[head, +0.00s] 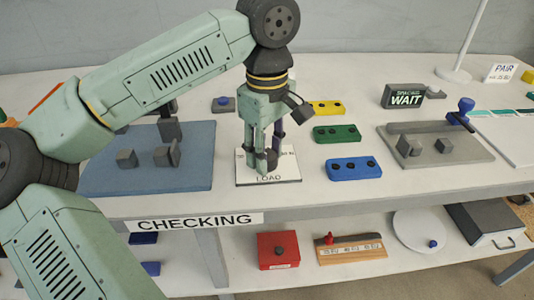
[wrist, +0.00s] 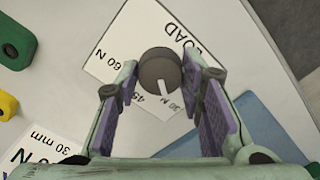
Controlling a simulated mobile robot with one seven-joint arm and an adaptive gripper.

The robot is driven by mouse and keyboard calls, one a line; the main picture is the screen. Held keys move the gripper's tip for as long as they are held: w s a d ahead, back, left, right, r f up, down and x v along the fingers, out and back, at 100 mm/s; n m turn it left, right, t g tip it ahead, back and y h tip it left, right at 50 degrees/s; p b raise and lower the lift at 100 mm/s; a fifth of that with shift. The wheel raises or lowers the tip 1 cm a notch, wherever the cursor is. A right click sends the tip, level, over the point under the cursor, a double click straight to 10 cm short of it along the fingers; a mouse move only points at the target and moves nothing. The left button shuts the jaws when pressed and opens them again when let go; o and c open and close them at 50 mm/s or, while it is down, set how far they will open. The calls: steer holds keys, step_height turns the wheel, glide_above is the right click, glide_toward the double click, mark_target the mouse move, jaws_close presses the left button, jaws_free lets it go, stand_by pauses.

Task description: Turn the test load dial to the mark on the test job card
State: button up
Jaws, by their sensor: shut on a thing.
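The load dial is a dark round knob (wrist: 160,68) with a white pointer line, on a white plate (head: 285,174) lettered LOAD. The plate also shows in the wrist view (wrist: 120,40), with marks 60 N, 45 (partly covered) and 30 N. The pointer points toward the side of the 30 N mark. My gripper (head: 266,160) comes down over the plate. In the wrist view its fingers (wrist: 160,62) are shut on the knob, one on each side. A white card (wrist: 38,150) reads 30 mm and a partly cut-off value in N; my gripper covers part of it.
Yellow (head: 327,107), green (head: 336,133) and blue (head: 353,168) blocks stand right of the plate. A blue mat (head: 200,182) lies left, a grey fixture board (head: 470,152) right. A black sign reads WAIT (head: 405,97). The bench's front edge runs close before the plate.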

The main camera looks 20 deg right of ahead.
steer(key=shift+n, duration=0.5)
steer(key=o, duration=1.2)
step_height(320, 180, up, 12)
stand_by(0.4)
